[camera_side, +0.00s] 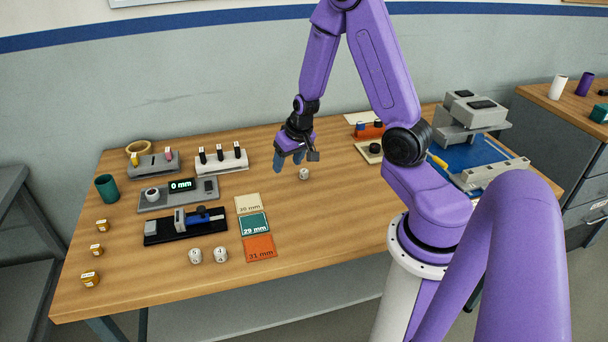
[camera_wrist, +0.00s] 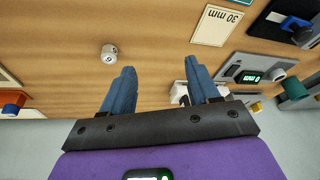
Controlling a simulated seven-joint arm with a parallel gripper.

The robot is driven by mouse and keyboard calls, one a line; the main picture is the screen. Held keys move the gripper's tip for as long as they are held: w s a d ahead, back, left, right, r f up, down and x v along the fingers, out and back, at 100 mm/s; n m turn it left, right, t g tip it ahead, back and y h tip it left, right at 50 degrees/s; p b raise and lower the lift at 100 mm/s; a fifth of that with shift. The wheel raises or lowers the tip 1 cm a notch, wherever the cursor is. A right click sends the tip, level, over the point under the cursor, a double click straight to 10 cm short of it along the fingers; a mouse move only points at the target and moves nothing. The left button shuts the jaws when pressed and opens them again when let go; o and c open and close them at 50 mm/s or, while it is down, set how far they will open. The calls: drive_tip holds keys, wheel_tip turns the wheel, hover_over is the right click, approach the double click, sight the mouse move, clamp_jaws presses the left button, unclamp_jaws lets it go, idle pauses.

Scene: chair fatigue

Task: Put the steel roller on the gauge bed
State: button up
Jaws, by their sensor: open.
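A small light grey steel roller (camera_side: 304,174) stands alone on the table, just right of my gripper (camera_side: 288,164). In the wrist view the roller (camera_wrist: 109,53) lies beyond and slightly left of the left blue fingertip, apart from it. My gripper (camera_wrist: 165,80) is open, with nothing between its fingers. Two similar rollers (camera_side: 208,255) stand near the table's front edge. The grey gauge (camera_side: 205,200), with a display reading 0 mm, is on the left half of the table; it also shows in the wrist view (camera_wrist: 236,70). A round light part (camera_side: 152,194) is at its left end; I cannot tell if it is loose.
Cards marked 30 mm (camera_side: 248,203), 29 mm (camera_side: 253,225) and 31 mm (camera_side: 259,247) lie right of the gauge. A black-based fixture (camera_side: 185,225) is in front of it. Pin racks (camera_side: 220,160) stand behind. Several yellow-labelled jars (camera_side: 90,279) line the left edge. The centre front is clear.

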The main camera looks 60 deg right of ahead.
sight(304, 170)
drive_tip(key=s+d+f+m+h, duration=0.2)
drive_tip(key=d+f+m, duration=0.1)
drive_tip(key=d, duration=0.6)
drive_tip(key=shift+a+x, duration=0.15)
drive_tip(key=shift+x, duration=1.65)
drive_tip(key=shift+a+x, duration=0.15)
drive_tip(key=shift+x, duration=1.65)
drive_tip(key=shift+w, duration=0.1)
clamp_jaws()
